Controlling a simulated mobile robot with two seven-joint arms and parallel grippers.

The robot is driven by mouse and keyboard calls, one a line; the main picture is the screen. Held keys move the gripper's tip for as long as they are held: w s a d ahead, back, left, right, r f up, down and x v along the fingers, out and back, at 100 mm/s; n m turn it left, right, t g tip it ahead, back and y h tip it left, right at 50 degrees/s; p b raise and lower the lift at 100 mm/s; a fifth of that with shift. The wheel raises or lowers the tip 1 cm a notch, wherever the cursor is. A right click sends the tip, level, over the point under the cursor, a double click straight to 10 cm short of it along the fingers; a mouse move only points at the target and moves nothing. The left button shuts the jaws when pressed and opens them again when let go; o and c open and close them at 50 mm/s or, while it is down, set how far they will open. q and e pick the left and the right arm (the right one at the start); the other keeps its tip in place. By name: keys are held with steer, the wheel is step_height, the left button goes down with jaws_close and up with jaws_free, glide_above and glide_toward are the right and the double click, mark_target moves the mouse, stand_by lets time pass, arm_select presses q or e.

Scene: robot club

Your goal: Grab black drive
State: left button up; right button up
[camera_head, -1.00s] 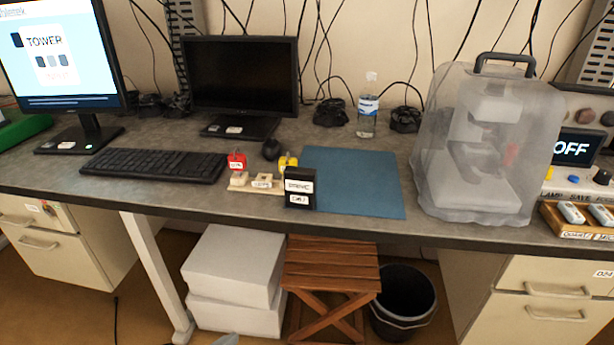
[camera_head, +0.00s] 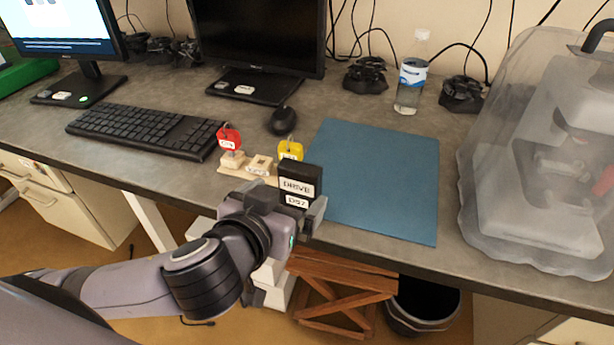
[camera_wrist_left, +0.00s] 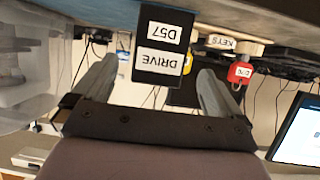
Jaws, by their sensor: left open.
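The black drive (camera_head: 299,184) stands upright at the front edge of the desk, with white labels reading DRIVE and D57. In the head view my left gripper (camera_head: 291,203) is right in front of it, and its fingers hide the lower part of the drive. In the left wrist view, which is upside down, the drive (camera_wrist_left: 162,46) stands between the two spread fingers of my left gripper (camera_wrist_left: 153,90), with a gap on each side. The left gripper is open. My right gripper is not in view.
A wooden key holder (camera_head: 260,166) with a red key tag (camera_head: 229,139) and a yellow one (camera_head: 290,149) is just behind and left of the drive. A blue mat (camera_head: 385,180) lies to its right, bare. A covered machine (camera_head: 530,160) stands farther right.

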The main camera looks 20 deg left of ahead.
mark_target(297, 187)
arm_select(q)
steer(key=shift+p+x, duration=0.4)
steer(key=shift+x, duration=2.85)
steer(key=shift+r, duration=0.1)
steer(key=c, duration=1.1)
steer(key=shift+r, duration=0.1)
